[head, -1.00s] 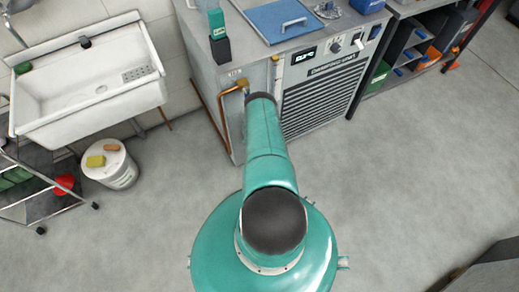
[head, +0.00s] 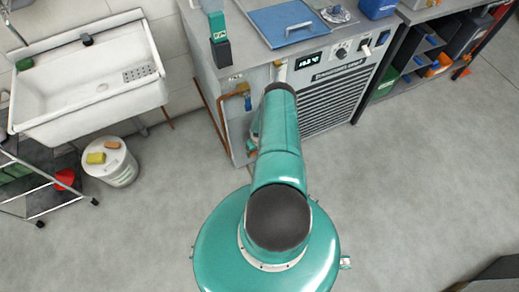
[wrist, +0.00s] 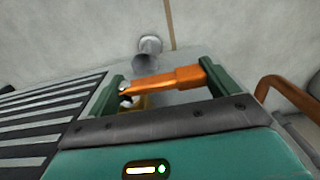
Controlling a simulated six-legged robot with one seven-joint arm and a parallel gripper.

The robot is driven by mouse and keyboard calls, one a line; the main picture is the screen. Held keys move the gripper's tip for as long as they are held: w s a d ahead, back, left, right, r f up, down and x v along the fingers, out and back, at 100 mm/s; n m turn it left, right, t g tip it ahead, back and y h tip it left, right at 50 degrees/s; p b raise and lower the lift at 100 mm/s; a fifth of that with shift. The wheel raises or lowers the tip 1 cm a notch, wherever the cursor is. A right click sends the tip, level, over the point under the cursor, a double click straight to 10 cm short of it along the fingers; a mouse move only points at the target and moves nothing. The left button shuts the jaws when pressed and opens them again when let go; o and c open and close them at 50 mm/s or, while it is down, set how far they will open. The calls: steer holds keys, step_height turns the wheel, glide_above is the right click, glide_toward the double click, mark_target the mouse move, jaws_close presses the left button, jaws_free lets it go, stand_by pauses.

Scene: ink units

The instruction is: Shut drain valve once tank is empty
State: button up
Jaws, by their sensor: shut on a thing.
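The grey tank unit (head: 330,88), with a vented front and a lit display, stands at the back centre. In the wrist view, my gripper (wrist: 164,78) has its two green fingers shut on an orange lever (wrist: 172,79), which spans the gap between them. A small brass-coloured fitting (wrist: 139,103) shows at the lever's left end, partly hidden by my gripper. A grey pipe end (wrist: 146,62) shows just beyond the lever. In the head view, my arm hides the lever and most of my gripper, low at the unit's left side. The water level inside the tank cannot be seen.
A copper pipe (head: 213,118) runs down the unit's side, with a blue-handled fitting (head: 246,98) above my gripper. A sink (head: 88,80), white bucket (head: 112,165) and wire cart (head: 35,190) stand to the left. Open floor lies to the right.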

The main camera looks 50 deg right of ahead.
steer(key=shift+w+a+r, duration=0.1)
steer(key=shift+w+a, duration=0.05)
steer(key=shift+w, duration=0.05)
steer(key=o, duration=1.2)
steer(key=shift+r, duration=0.1)
